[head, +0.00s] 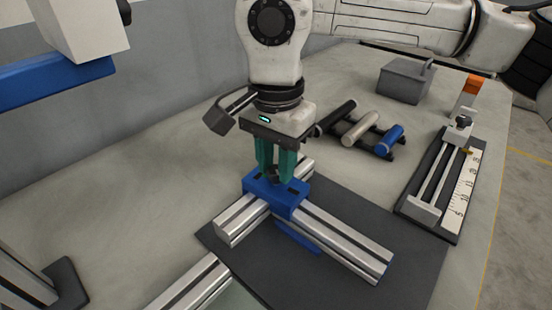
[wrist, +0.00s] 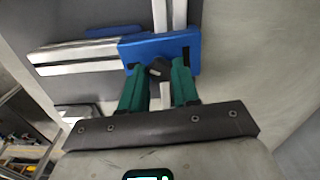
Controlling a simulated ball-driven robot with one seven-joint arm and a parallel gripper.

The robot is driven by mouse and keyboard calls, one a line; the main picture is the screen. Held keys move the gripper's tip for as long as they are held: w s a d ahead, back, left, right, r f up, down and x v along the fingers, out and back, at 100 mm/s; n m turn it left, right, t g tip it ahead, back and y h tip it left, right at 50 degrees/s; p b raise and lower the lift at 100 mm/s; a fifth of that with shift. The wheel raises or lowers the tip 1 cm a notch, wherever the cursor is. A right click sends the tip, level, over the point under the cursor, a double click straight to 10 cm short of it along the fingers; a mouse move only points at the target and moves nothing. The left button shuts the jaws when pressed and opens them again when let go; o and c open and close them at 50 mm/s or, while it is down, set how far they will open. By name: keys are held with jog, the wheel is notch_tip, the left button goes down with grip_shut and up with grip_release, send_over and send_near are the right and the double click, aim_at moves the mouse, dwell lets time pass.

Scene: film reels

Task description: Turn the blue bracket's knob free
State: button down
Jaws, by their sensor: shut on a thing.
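The blue bracket (head: 289,200) sits over the joint of the crossed silver rails on a dark mat; it also shows in the wrist view (wrist: 130,52). Its dark knob (wrist: 159,69) is on the bracket's face, between my fingers. My gripper (head: 275,178) has teal fingers pointing down from above and is shut on the knob, seen too in the wrist view (wrist: 159,75). The fingers hide much of the knob in the head view. The silver rail (head: 345,245) runs from the bracket toward the lower right, and another piece (head: 240,220) extends to the left.
A dark mat (head: 345,205) lies under the rails. To the right stand a rack with black, silver and blue cylinders (head: 388,140), a slide gauge with a ruler (head: 465,185) and a grey box (head: 404,80). A blue-and-white fixture (head: 60,78) overhangs the upper left. The left-middle table is clear.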

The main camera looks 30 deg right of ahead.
aim_at(276, 170)
jog(key=shift+n, duration=2.9)
jog(key=c, duration=0.8)
grip_release()
jog(key=shift+r, duration=0.1)
notch_tip(276, 170, up, 11)
jog(key=p, duration=0.1)
jog(key=shift+p, duration=0.4)
jog(key=shift+f, duration=0.2)
